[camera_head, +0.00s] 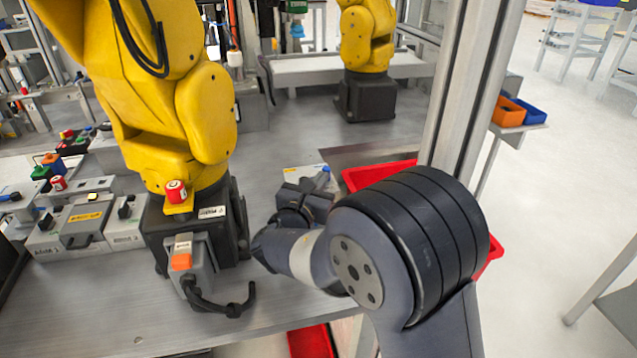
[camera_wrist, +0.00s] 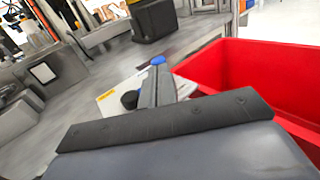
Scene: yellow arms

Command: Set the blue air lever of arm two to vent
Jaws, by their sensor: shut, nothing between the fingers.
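The blue lever (camera_head: 326,169) shows as a small blue end just beyond my fingertips, beside the near yellow arm (camera_head: 190,110). It also shows in the wrist view (camera_wrist: 158,60). It stands at a pale panel (camera_head: 297,173) that my gripper partly covers; the panel also shows in the wrist view (camera_wrist: 108,101) with a yellow label and a black knob (camera_wrist: 130,99). My gripper (camera_head: 321,181) is shut and empty, its fingers (camera_wrist: 157,78) pointing at the blue end. I cannot tell whether they touch it. The lever's lower part and its setting are hidden.
A red bin (camera_head: 365,176) stands right of the panel, close to my gripper, and fills the right of the wrist view (camera_wrist: 265,75). A metal post (camera_head: 470,90) rises behind my arm. A grey box with an orange switch (camera_head: 182,261) and cable is at the left. Another yellow arm (camera_head: 366,35) stands behind.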

